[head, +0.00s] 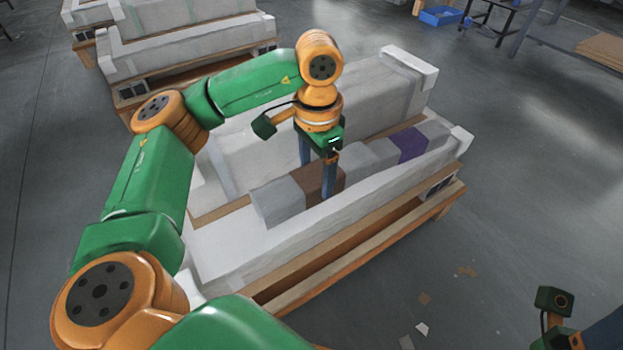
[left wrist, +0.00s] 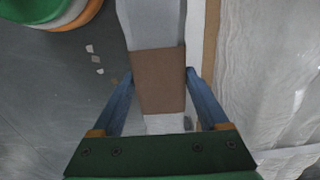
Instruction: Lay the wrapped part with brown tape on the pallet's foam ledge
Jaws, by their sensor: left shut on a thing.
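The grey wrapped part with brown tape (head: 280,201) lies lengthwise along the near side of the pallet's load in the head view. My left gripper (head: 317,180) comes down from above with its blue fingers astride the brown band, shut on the part. In the left wrist view the brown tape (left wrist: 158,82) shows between the two fingers. The pallet's white foam ledge (head: 235,244) runs along the near edge, close beside the part. I cannot tell whether the part touches it or hangs just above. My right gripper (head: 603,331) shows only partly at the lower right corner; its fingertips are cut off.
A grey wrapped part with purple tape (head: 411,146) lies in line to the right. Large wrapped columns (head: 365,98) lie behind, on the wooden pallet (head: 345,262). Another loaded pallet (head: 190,45) stands at the back left. The floor at right is open, with scraps (head: 421,328).

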